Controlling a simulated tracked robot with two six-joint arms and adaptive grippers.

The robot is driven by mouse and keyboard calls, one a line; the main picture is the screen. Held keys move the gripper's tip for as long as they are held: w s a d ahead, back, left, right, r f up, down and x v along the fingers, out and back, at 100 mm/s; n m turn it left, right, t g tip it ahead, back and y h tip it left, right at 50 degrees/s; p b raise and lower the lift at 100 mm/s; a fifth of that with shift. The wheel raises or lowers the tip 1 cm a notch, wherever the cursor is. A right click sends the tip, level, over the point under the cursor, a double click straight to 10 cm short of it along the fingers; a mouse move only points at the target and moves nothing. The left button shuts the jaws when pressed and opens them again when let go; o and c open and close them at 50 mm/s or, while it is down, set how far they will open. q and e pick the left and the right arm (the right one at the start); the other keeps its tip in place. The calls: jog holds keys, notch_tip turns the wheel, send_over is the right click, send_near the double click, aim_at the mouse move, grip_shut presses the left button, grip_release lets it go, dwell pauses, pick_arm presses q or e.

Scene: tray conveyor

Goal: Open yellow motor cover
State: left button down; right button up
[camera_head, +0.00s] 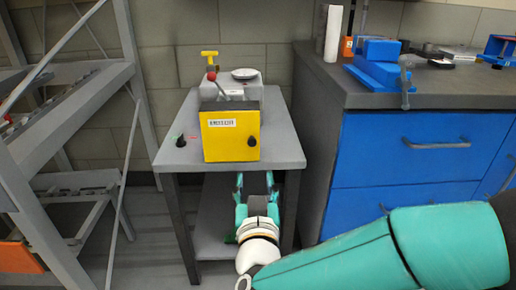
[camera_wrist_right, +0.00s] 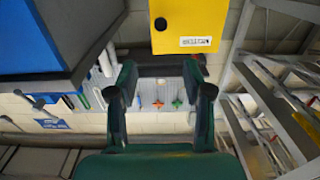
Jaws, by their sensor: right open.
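The yellow motor cover (camera_head: 230,138) is the front face of a box-like unit on a small grey table, and it appears closed. It has a white label and a black knob (camera_head: 252,141) at its right side. In the right wrist view the yellow cover (camera_wrist_right: 186,18) is at the top, with its knob (camera_wrist_right: 160,24) at its left. My right gripper (camera_head: 256,180) is open and empty, in front of the table and lower than the cover in the head view. Its two fingers (camera_wrist_right: 160,92) show apart in the wrist view, not touching the cover. My left gripper is out of view.
The grey table (camera_head: 285,140) holds the unit, with a red-tipped lever (camera_head: 212,77) and a yellow T-shaped piece (camera_head: 210,57) above the cover. A blue drawer cabinet (camera_head: 400,150) stands close on the right. A metal rack (camera_head: 75,100) is on the left.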

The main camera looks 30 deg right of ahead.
aim_at(253, 143)
jog(key=p+x, duration=0.9)
jog(key=x, duration=0.6)
jog(key=shift+w+d, duration=0.1)
jog(key=shift+w, duration=0.2)
grip_shut()
